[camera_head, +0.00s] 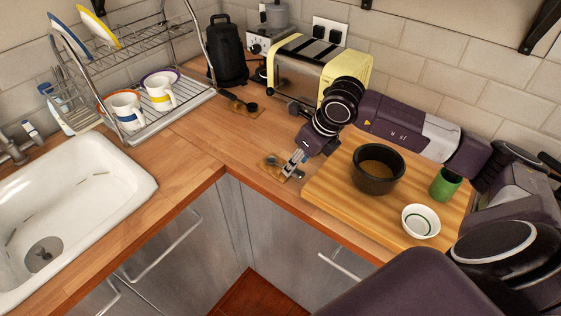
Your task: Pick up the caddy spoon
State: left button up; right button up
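A small spoon-like item with a dark round bowl (272,160) lies on a small wooden rest (264,170) on the counter, left of the cutting board. A second dark spoon-like item (240,103) lies farther back, near the kettle. I cannot tell for certain which is the caddy spoon; both are small. My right gripper (291,170) reaches in from the right and points down at the nearer rest, just right of the round bowl. Its fingers hide part of the item there, and I cannot tell whether they are closed on it. My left gripper is not in view.
A cutting board (325,193) holds a dark bowl (377,170), a green cup (445,184) and a white bowl (420,221). A yellow toaster (300,75) and black kettle (226,50) stand behind. A dish rack with mugs and the sink (120,165) are left.

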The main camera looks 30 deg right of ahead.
jog(key=x, duration=0.2)
jog(key=shift+w+a+f+p, duration=0.2)
jog(key=shift+f+p, duration=0.05)
jog(key=shift+p, duration=0.05)
jog(key=shift+w+f, duration=0.1)
jog(key=shift+f, duration=0.3)
jog(key=shift+c, duration=0.3)
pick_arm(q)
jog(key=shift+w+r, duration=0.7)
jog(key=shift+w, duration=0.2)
pick_arm(e)
grip_shut()
jog(key=shift+r, duration=0.15)
